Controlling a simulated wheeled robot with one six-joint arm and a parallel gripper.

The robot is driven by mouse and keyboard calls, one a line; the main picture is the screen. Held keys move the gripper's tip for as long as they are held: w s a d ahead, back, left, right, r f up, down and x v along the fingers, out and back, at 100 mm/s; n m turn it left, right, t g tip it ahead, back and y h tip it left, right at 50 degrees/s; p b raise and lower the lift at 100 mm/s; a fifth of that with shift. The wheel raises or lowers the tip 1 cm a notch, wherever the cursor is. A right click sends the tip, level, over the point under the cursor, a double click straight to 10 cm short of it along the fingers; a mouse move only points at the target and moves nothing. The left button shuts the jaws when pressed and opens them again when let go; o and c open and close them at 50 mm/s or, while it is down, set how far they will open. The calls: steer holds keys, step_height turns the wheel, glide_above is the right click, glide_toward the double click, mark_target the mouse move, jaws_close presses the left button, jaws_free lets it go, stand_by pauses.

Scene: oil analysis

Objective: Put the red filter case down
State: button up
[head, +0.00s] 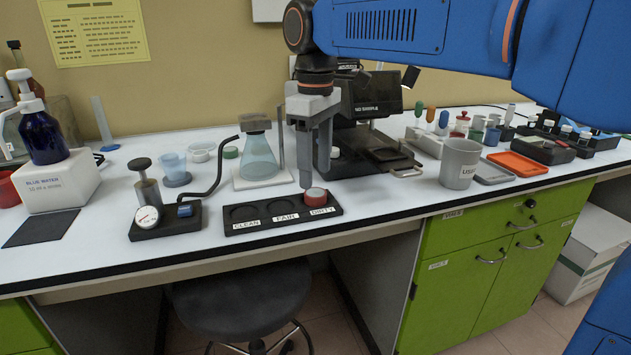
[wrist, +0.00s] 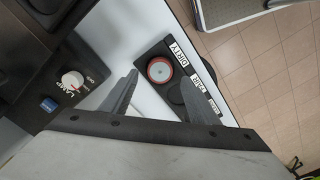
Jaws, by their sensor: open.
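The red filter case (head: 317,197) is a small round case with a pale top. It sits in the DIRTY place of the black sorting tray (head: 262,227), at the tray's right end. In the wrist view the case (wrist: 160,69) lies flat in the tray (wrist: 148,47) beside the DIRTY label, with the fingers apart from it. My gripper (head: 308,186) points down just behind and above the case. The CLEAN and FAIR places look empty.
A flask (head: 258,158) on a white stand is behind the tray. A gauge pump (head: 148,213) stands left, and a grey cup (head: 459,163) right. A black microscope-like device (head: 365,120) is close behind my gripper. The bench's front edge runs just before the tray.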

mark_target(316, 192)
step_height(316, 192, up, 8)
steer(key=shift+f, duration=0.15)
stand_by(0.4)
